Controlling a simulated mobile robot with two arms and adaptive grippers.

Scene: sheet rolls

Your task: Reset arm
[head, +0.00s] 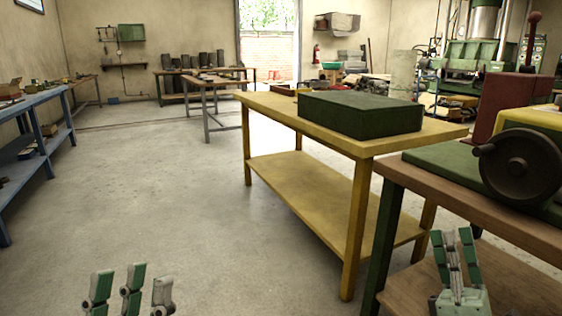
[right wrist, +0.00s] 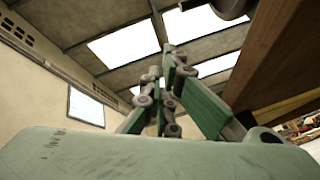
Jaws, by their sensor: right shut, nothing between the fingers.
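My left gripper (head: 132,282) shows at the bottom left of the head view, its green and grey fingers upright and spread apart with nothing between them. The lower part of it is cut off by the frame edge. My right gripper (head: 455,242) is at the bottom right of the head view, pointing up, shut and empty, in front of the brown workbench. In the right wrist view its green fingers (right wrist: 170,90) come together, pointing toward the ceiling.
A brown workbench (head: 412,176) with a dark handwheel (head: 520,166) stands close on the right. Behind it is a yellow table (head: 262,101) bearing a dark green box (head: 360,114). Blue shelving (head: 50,93) lines the left wall. The middle floor is clear.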

